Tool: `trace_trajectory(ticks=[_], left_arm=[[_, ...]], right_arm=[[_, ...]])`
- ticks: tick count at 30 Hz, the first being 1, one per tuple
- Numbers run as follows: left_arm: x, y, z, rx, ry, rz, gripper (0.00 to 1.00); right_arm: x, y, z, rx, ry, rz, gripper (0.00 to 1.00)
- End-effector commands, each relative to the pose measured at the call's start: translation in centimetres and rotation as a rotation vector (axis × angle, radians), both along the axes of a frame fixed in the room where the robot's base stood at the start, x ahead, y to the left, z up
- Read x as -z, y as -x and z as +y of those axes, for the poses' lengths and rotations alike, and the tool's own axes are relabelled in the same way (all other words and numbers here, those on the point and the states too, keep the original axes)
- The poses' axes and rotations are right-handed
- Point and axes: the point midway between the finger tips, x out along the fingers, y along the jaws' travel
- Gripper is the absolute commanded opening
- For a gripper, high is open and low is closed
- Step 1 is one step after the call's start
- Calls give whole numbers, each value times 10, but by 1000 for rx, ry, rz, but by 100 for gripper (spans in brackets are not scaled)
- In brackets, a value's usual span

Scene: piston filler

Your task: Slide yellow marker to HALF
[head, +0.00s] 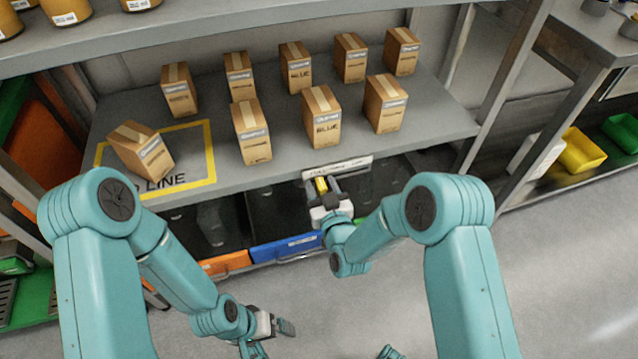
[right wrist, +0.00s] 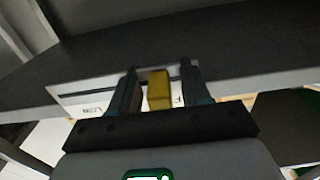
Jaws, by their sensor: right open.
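The yellow marker (right wrist: 158,90) is a small block on a white label strip (right wrist: 100,88) fixed along the front edge of the shelf. In the head view the marker (head: 321,186) shows between the fingers of my right gripper (head: 325,188). The right gripper (right wrist: 158,85) is open, with one finger on each side of the marker and a gap visible at least on the right. Lettering on the strip is partly hidden by the fingers; "LOW" seems to show at its left. My left gripper (head: 278,328) hangs low in front of the shelf, far from the strip; its jaw state is unclear.
Several cardboard boxes (head: 322,117) stand on the grey shelf (head: 205,107); one (head: 140,150) sits askew by a yellow-outlined area. Blue (head: 285,249) and orange (head: 226,262) bin fronts lie below the shelf. A shelf post (head: 505,85) stands at right. Floor at lower right is clear.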

Motion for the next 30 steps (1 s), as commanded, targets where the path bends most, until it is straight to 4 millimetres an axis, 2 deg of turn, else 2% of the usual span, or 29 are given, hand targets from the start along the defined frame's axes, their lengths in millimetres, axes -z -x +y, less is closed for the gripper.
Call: trace_trajectory(ticks=[9, 10, 14, 20, 27, 30], left_arm=[[1, 0, 0, -1, 0, -1, 100], [1, 0, 0, -1, 0, -1, 100], [1, 0, 0, -1, 0, -1, 100], [3, 0, 0, -1, 0, -1, 100], [14, -3, 3, -10, -2, -5, 100], [15, -3, 3, -12, -2, -5, 100]], right_arm=[[0, -4, 2, 0, 0, 1, 47], [0, -4, 2, 0, 0, 0, 44], [0, -4, 1, -1, 0, 0, 1], [1, -6, -3, 1, 0, -1, 0], [1, -18, -41, 4, -2, -3, 0], [0, -19, -46, 1, -2, -2, 0]])
